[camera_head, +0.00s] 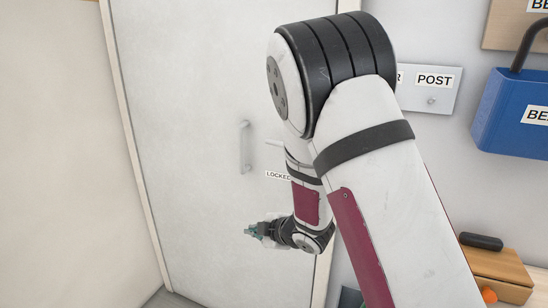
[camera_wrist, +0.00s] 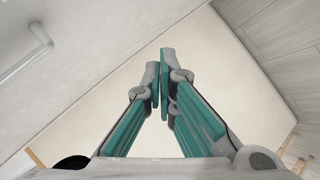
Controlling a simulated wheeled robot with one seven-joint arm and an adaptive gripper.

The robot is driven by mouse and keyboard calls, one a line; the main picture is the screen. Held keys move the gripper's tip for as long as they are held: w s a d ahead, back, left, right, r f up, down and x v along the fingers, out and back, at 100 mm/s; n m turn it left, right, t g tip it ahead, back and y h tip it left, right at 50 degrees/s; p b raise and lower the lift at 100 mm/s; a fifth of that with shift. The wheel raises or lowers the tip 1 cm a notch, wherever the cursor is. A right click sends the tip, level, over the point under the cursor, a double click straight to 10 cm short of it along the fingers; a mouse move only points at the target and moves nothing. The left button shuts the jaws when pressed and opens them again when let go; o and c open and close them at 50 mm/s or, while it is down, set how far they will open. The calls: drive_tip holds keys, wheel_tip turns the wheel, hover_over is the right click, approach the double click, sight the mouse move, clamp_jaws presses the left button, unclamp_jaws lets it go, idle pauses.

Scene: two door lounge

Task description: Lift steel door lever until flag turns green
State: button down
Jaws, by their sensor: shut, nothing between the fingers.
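The pale door (camera_head: 200,80) stands shut in its frame. A short light lever (camera_head: 273,143) shows beside my arm near the door's right edge; the rest of it is hidden behind the arm. A label reading LOCKED (camera_head: 278,175) sits just below it, its right end covered. I see no green flag. My gripper (camera_head: 249,231) is below the lever and the label, pointing left, apart from the lever. In the wrist view its teal fingertips (camera_wrist: 164,76) meet, shut and empty.
A vertical pull handle (camera_head: 245,147) is on the door, left of the lever; a bar handle (camera_wrist: 28,52) shows in the wrist view. Right of the door are a POST plate (camera_head: 432,103), a blue box (camera_head: 510,112) and a wooden box (camera_head: 503,264). A wall (camera_head: 60,150) bounds the left.

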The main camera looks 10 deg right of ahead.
drive_tip(key=s+f+n+g+h, duration=0.3)
drive_tip(key=s+f+g+h, duration=0.15)
drive_tip(key=f, duration=0.45)
drive_tip(key=d+r+n+h+p, duration=0.1)
drive_tip(key=d+n+h+p, duration=0.1)
drive_tip(key=d+h, duration=0.35)
drive_tip(key=w+a+r+n+t+h, duration=0.25)
drive_tip(key=w+r+t, duration=0.2)
drive_tip(key=r, duration=0.55)
drive_tip(key=w+a+r+n+t+h, duration=0.25)
drive_tip(key=r+t+h, duration=0.2)
drive_tip(key=r, duration=0.55)
drive_tip(key=w+d+r+p, duration=0.1)
drive_tip(key=w+d+r, duration=0.3)
drive_tip(key=w+d, duration=0.2)
drive_tip(key=shift+w+d+y, duration=0.3)
drive_tip(key=shift+w+y, duration=0.1)
drive_tip(key=shift+w, duration=1)
